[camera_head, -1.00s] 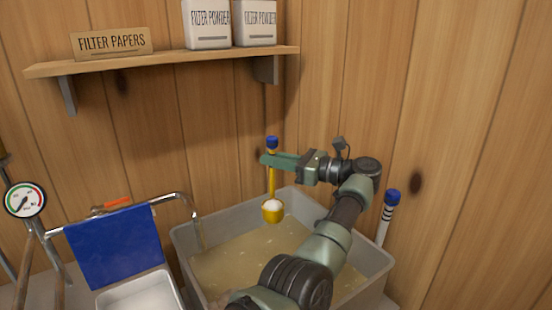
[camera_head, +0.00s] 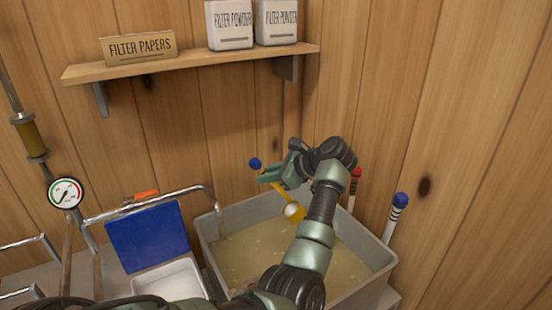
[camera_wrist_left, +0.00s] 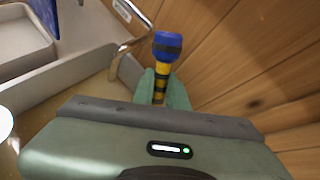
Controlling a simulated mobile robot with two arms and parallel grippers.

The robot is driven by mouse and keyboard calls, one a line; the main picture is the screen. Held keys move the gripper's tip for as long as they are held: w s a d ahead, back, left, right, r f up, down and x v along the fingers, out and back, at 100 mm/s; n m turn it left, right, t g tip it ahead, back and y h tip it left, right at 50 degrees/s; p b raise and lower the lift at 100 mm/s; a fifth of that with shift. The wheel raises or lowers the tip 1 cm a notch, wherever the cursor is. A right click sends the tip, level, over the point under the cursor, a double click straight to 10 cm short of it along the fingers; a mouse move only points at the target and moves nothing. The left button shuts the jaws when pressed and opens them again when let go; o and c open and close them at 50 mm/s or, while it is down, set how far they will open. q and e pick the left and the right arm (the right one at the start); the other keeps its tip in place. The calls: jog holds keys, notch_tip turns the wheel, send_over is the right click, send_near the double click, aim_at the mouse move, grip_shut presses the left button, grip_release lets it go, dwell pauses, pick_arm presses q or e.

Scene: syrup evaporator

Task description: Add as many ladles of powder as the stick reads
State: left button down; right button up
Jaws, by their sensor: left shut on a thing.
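My left gripper (camera_head: 268,177) is shut on the handle of a yellow ladle (camera_head: 274,195) with a blue end cap. The ladle is tilted over the grey tub (camera_head: 209,241), its cap up to the left and its bowl lower right. The bowl (camera_head: 294,211) looks pale inside; how much powder it holds is unclear. Cloudy tan liquid (camera_head: 245,257) fills the tub. A white stick (camera_head: 394,219) with a blue cap and black bands stands at the tub's right; its bands are too small to count surely. In the left wrist view the handle (camera_wrist_left: 160,88) sits between the fingers.
A red-capped stick (camera_head: 354,186) stands behind the tub, partly hidden by my arm. Two filter powder containers (camera_head: 229,30) and a filter papers sign (camera_head: 140,47) are on the shelf (camera_head: 190,65).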

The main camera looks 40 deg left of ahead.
pick_arm(q)
jog(key=s+a+f+n+t+h+b, duration=0.1)
jog(key=f+t+h, duration=0.4)
jog(key=f, duration=0.5)
jog(key=s+a+n+h, duration=0.1)
jog(key=a+h, duration=0.1)
jog(key=shift+s+a+h+b, duration=0.3)
jog(key=shift+s+a+b, duration=0.1)
dwell(0.3)
